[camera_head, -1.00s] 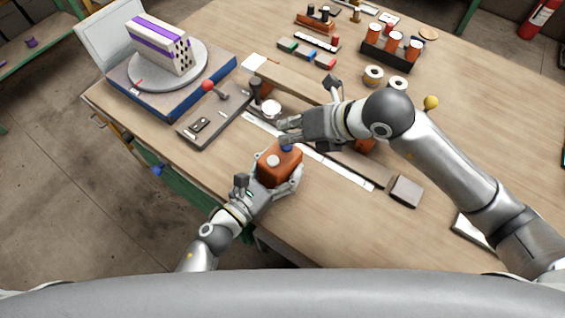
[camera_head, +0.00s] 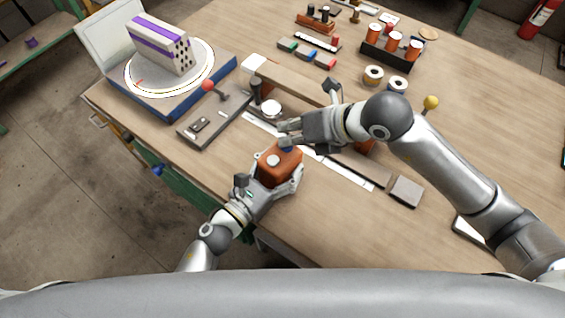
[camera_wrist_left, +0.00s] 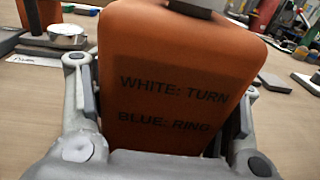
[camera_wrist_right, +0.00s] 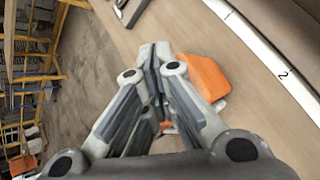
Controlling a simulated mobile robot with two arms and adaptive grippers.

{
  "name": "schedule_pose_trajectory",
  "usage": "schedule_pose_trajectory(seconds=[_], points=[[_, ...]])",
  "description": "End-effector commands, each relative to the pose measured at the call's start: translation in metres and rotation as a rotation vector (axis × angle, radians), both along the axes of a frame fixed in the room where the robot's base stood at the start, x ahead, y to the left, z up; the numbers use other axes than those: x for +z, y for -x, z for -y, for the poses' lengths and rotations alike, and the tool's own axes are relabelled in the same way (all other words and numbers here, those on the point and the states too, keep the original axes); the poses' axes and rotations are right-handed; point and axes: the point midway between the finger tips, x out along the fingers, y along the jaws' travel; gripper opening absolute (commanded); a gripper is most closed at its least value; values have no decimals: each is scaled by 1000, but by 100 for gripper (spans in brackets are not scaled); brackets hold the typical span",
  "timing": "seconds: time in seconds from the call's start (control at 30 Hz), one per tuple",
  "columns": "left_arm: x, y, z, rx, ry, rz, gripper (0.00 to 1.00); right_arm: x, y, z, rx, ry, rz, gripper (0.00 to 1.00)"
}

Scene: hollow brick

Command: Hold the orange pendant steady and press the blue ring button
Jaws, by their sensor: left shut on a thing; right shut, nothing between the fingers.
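The orange pendant (camera_head: 284,169) is gripped in my left gripper (camera_head: 277,181) above the table's front edge. In the left wrist view the pendant (camera_wrist_left: 170,75) stands between the fingers and reads "WHITE: TURN" and "BLUE: RING". Its white button (camera_head: 273,160) faces up. The blue button (camera_head: 286,146) is at its far end, just below the fingertips of my right gripper (camera_head: 286,131). The right gripper is shut and empty; its tips appear at or very near the blue button, contact unclear. In the right wrist view the closed fingers (camera_wrist_right: 155,58) hide the button, with the pendant (camera_wrist_right: 207,78) beside them.
A hollow brick (camera_head: 160,45) with purple stripes stands on a round turntable (camera_head: 140,86), whose rim ring glows white. A white ruler strip (camera_head: 345,176) and wooden bar lie behind the grippers. Spools (camera_head: 373,75) stand farther back.

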Motion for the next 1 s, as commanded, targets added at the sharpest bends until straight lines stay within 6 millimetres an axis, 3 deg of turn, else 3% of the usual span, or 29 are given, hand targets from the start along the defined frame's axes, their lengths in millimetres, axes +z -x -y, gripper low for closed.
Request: schedule_pose_trajectory(seconds=[0.47,1.0], points=[[0,0,0,0,1,0,30,10,0,0,1,-1,1,0],[0,0,0,0,1,0,30,62,0,0,1,-1,3,0]])
